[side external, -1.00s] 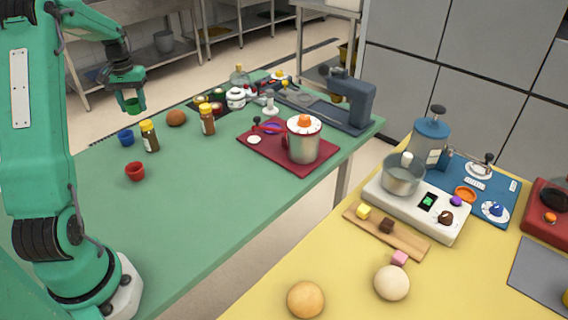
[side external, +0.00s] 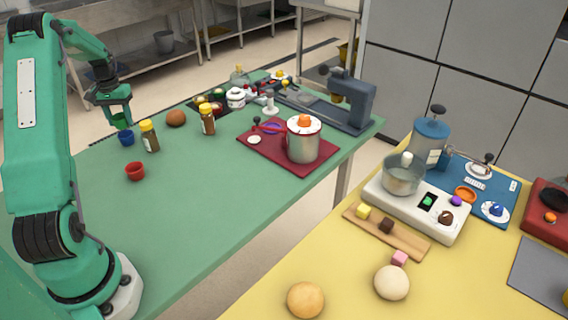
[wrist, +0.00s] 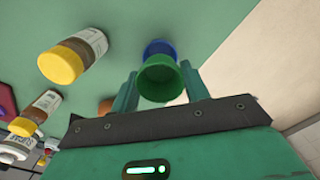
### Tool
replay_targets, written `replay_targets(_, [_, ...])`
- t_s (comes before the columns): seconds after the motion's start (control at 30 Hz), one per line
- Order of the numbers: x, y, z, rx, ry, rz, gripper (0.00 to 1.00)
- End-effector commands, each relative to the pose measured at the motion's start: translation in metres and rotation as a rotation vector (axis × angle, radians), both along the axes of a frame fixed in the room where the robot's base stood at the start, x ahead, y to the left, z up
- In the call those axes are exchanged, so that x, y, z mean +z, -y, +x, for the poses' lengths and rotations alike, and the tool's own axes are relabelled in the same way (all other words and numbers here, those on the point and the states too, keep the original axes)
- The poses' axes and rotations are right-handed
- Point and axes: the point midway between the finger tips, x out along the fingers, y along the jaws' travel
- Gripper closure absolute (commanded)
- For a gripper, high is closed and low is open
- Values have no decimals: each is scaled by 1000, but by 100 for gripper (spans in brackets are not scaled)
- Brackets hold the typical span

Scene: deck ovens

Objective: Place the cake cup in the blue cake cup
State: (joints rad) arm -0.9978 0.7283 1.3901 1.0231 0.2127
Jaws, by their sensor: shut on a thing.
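A green cake cup (wrist: 160,80) is held between the two fingers of my gripper (wrist: 158,88) in the wrist view. In the side view my gripper (side external: 120,112) is shut on the green cup (side external: 121,120), just above the blue cake cup (side external: 126,138). The blue cup stands on the green table near its far left edge. In the wrist view the blue cup (wrist: 160,48) shows partly behind the green one, which hides most of it. I cannot tell whether the two cups touch. A red cup (side external: 135,171) stands on the table nearer the front.
A yellow-capped bottle (side external: 149,137) stands close to the right of the blue cup. A brown ball (side external: 176,118) and another yellow-capped bottle (side external: 207,120) stand farther right. A dark red mat (side external: 270,153) bears a pot (side external: 304,142). The table's front left is clear.

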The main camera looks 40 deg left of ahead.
Motion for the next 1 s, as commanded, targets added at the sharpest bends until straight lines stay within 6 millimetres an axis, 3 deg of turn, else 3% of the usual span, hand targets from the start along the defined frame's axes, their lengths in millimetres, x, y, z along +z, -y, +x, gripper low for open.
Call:
replay_targets(0.2, [-21, 1, 0, 0, -1, -1, 76])
replay_targets(1.0, [-33, 0, 0, 0, -1, -1, 76])
